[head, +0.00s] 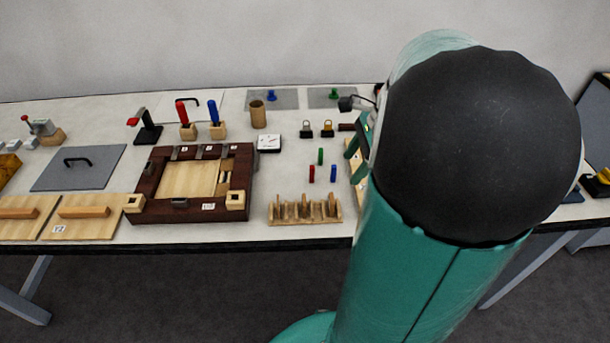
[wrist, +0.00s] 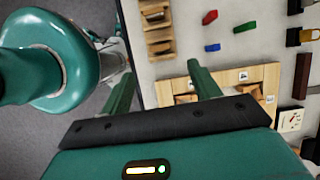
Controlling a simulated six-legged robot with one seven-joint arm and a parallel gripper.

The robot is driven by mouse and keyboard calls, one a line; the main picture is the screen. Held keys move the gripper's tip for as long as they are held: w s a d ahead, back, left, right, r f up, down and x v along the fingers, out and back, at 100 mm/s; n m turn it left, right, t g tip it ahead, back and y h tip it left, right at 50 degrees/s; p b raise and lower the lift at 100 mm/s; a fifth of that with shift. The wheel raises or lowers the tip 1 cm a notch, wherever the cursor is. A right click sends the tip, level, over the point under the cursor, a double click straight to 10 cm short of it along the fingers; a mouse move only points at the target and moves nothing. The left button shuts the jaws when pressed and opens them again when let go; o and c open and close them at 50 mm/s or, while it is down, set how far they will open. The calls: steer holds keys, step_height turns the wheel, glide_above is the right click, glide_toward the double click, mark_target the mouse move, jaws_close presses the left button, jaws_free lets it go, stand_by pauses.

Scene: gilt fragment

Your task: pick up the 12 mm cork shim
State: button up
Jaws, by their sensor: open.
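A light wooden board (wrist: 262,72) lies on the table in the wrist view, with small white labels and brown pieces in its recesses. My gripper and arm hide part of it. I cannot tell which brown piece is the 12 mm cork shim, as the labels are too small to read. The board's edge (head: 358,178) also shows beside my arm in the head view. My gripper (wrist: 160,66) is open and empty. Its right finger overlaps the board in the picture, and its left finger is over the table's edge. In the head view my gripper (head: 352,158) is partly hidden behind my arm.
A slotted wooden rack (head: 305,219) stands near the table's front edge, left of my gripper. Red (head: 311,174), green (head: 320,156) and blue (head: 333,173) pegs lie behind it. A dark wooden frame (head: 180,212) is farther left.

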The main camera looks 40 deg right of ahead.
mark_target(332, 198)
steer(key=x, duration=1.4)
steer(key=shift+s+d, duration=0.2)
steer(key=shift+s, duration=0.05)
steer(key=c, duration=1.1)
steer(key=shift+o, duration=0.2)
steer(key=shift+r, duration=0.15)
